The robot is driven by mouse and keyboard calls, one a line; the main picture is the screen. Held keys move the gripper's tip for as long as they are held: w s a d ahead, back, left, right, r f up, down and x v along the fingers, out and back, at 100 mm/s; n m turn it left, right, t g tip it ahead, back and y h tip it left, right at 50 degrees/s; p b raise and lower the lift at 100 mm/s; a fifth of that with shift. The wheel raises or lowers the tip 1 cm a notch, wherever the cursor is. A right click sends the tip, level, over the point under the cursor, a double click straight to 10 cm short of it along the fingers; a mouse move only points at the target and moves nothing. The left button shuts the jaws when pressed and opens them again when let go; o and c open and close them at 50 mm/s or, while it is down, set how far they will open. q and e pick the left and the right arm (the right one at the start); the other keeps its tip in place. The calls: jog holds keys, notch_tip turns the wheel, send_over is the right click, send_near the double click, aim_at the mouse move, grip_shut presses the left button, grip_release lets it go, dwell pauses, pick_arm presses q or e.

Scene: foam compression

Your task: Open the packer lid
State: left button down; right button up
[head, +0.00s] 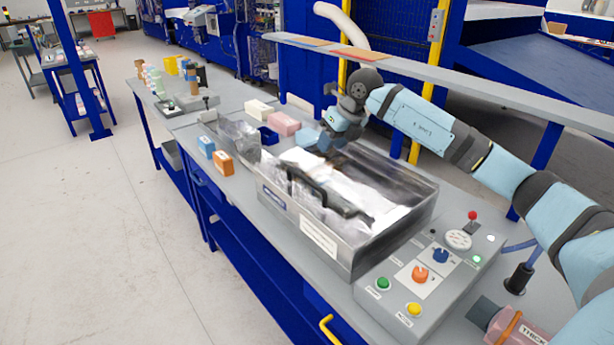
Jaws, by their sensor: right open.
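The packer (330,240) is a grey metal box on the bench, with a shiny see-through top. Its lid (385,190) appears to lie over the box, though reflections make its edges hard to tell. A black bar handle (315,187) runs across the front part of the lid. My right gripper (322,148) is over the back of the packer, beyond the handle and apart from it. It is open, and its fingers are small and partly hidden by the wrist. My left gripper is not in view.
A control panel (425,280) with coloured buttons and knobs is right of the packer. Orange (223,162), blue (206,146), pink (284,124) and cream (258,109) blocks lie left of and behind it. A grey shelf (470,85) runs above the back. Floor at left is clear.

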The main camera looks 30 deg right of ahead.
aim_at(309, 180)
jog(key=p+x, duration=0.2)
jog(key=x, duration=1)
jog(key=shift+a, duration=0.2)
jog(key=shift+w+a+f+p, duration=0.15)
jog(key=shift+f+p, duration=0.15)
jog(key=shift+f, duration=0.2)
grip_shut()
